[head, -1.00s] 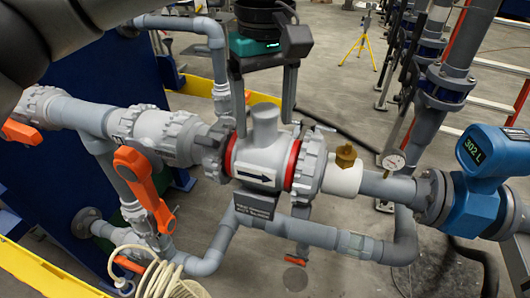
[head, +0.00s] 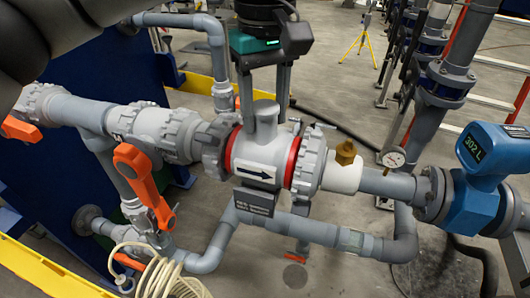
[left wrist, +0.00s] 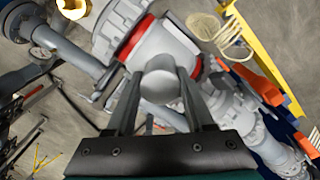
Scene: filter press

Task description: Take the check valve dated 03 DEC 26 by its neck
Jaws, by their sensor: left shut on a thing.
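The check valve (head: 262,152) is a grey body with a round upright neck, sitting in the pipe line between two red rings and grey union nuts. A black arrow on its white plate points right. A dark tag (head: 255,201) hangs below; its lettering is too small to read. My left gripper (head: 265,104) comes down from above, with its two fingers on opposite sides of the neck, shut on it. In the left wrist view the neck's round top (left wrist: 159,84) lies between the fingertips. My right gripper is not in view.
An orange-handled valve (head: 143,185) stands left of the check valve. A brass fitting (head: 345,153), a gauge (head: 393,157) and a blue flow meter (head: 480,180) are on the right. A coiled cream hose (head: 170,280) lies in front. Lower pipes run below.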

